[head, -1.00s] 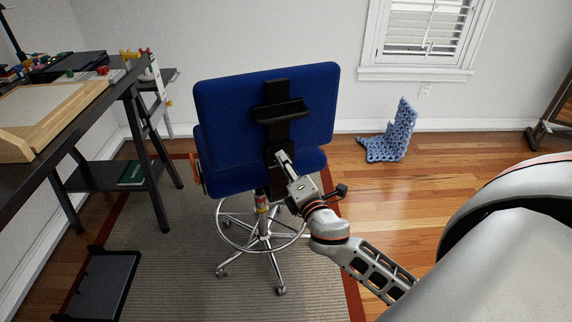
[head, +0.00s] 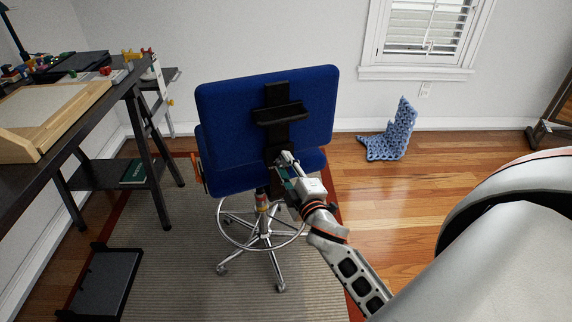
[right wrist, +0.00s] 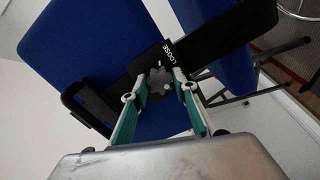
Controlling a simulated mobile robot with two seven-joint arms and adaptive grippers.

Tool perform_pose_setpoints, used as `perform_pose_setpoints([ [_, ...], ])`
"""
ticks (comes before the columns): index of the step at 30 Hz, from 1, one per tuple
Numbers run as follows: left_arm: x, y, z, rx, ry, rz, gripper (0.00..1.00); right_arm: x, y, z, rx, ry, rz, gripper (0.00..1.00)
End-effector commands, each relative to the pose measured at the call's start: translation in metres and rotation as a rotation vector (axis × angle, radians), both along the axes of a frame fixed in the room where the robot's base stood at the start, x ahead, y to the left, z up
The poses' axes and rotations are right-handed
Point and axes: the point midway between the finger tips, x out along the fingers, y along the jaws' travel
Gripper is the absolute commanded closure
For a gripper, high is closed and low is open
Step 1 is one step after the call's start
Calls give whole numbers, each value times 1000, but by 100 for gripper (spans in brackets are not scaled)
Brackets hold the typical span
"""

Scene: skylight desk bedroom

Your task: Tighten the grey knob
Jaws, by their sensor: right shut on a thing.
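The grey knob (right wrist: 159,82) sits on the black back bar (right wrist: 205,42) of a blue office chair (head: 225,110). It is a dark, lobed knob. White lettering reading "LOOSE" (right wrist: 168,52) is on the bar beside it. My right gripper (right wrist: 158,85) is shut on the knob, with a fingertip at each side of it. In the head view, my right gripper (head: 283,160) reaches the chair's back bar from the lower right, and the knob is hidden there. My left gripper is not in view.
A dark desk (head: 125,82) with a wooden drawing board (head: 45,115) stands at the left. A black tray-like object (head: 105,285) lies on the rug (head: 180,265). Open wood floor lies right of the chair.

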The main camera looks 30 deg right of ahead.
Motion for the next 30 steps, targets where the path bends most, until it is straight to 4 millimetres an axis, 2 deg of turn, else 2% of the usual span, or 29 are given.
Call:
perform_pose_setpoints([
  [17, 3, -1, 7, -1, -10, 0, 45, 0, 0, 0, 32, -7, 1, 93],
  [18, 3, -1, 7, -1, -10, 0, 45, 0, 0, 0, 32, -7, 1, 64],
  [19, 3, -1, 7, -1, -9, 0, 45, 0, 0, 0, 32, -7, 1, 56],
  [30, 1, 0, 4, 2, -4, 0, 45, -1, 0, 0, 30, -7, 0, 55],
])
